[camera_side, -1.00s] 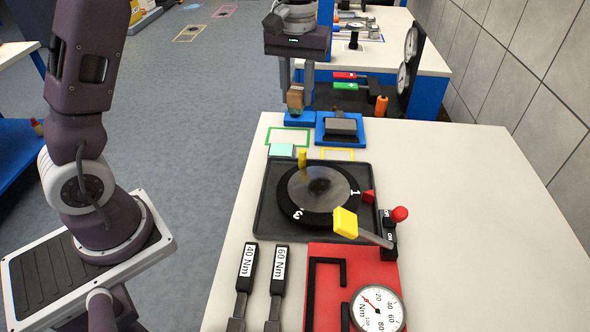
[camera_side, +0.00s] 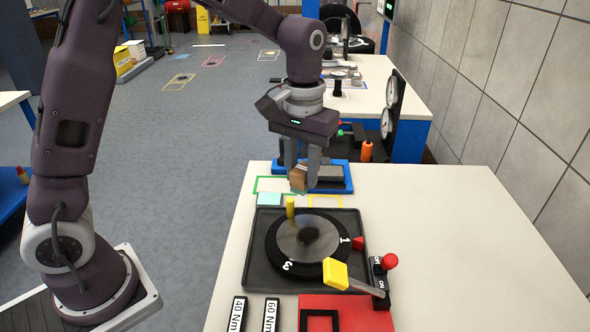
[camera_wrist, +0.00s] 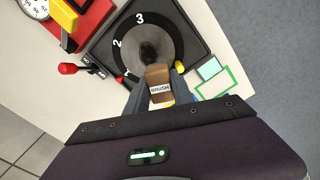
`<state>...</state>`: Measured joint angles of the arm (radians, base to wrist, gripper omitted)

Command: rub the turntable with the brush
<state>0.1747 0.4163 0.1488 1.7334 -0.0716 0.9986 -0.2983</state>
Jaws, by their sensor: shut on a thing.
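The turntable (camera_side: 283,250) is a black disc with a grey metal top, white numbers and a yellow peg, set in a dark square tray (camera_side: 256,272). A dark smudge (camera_side: 309,236) lies on the grey top. My gripper (camera_side: 302,180) is shut on the brush (camera_side: 298,179), a brown block, and holds it in the air beyond the far edge of the turntable. In the wrist view the brush (camera_wrist: 159,85) reads "BRUSH" and overlaps the turntable (camera_wrist: 172,32) in the picture. The underside of the brush is hidden.
A blue tray (camera_side: 340,187) stands behind the gripper. A cyan block (camera_side: 269,199) lies at the turntable's far left. A yellow-ended lever (camera_side: 335,273) and red knob (camera_side: 390,261) are at the near right. Torque wrenches (camera_side: 270,315) lie in front. The table's right side is clear.

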